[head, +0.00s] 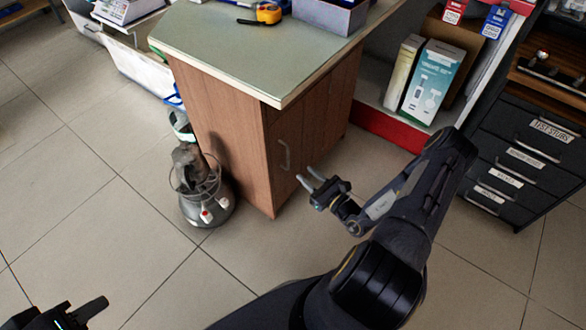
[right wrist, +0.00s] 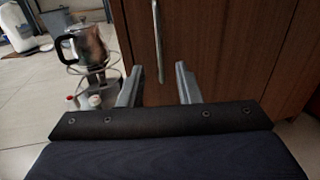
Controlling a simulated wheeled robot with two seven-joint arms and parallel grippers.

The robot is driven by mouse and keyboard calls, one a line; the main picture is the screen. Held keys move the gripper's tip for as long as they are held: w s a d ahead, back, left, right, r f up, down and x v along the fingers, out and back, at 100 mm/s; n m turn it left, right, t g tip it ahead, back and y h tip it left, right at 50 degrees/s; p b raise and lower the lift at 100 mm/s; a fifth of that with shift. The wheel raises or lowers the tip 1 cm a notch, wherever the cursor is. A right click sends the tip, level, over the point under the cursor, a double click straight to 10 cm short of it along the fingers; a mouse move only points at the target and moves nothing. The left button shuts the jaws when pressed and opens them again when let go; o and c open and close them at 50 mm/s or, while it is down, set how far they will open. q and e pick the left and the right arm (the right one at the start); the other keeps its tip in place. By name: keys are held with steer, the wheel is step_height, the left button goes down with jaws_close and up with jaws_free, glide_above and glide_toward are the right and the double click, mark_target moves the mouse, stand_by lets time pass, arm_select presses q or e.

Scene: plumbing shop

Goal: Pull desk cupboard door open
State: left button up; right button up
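The wooden desk cupboard (head: 235,130) has a pale green top. Its door (head: 286,165) looks shut and has a slim vertical metal handle (head: 284,155). In the right wrist view the handle (right wrist: 158,40) stands upright ahead of the gap between my fingers, its lower end near fingertip level. My right gripper (head: 306,176) is open and empty, just right of and below the handle in the head view. I cannot tell how far its fingertips are from the handle. My left gripper (head: 82,310) is at the bottom left corner, partly cut off, far from the desk.
A grey machine with a wire cage (head: 205,190) stands on the floor against the desk's left side. A dark drawer cabinet (head: 525,150) and a shelf with boxes (head: 430,85) are at the right. Tiled floor in front of the door is clear apart from my right arm.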

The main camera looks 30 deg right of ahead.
steer(key=w+a+b, duration=0.1)
steer(key=w, duration=0.6)
steer(key=shift+w+a+b, duration=0.25)
steer(key=shift+b, duration=0.15)
jaws_close()
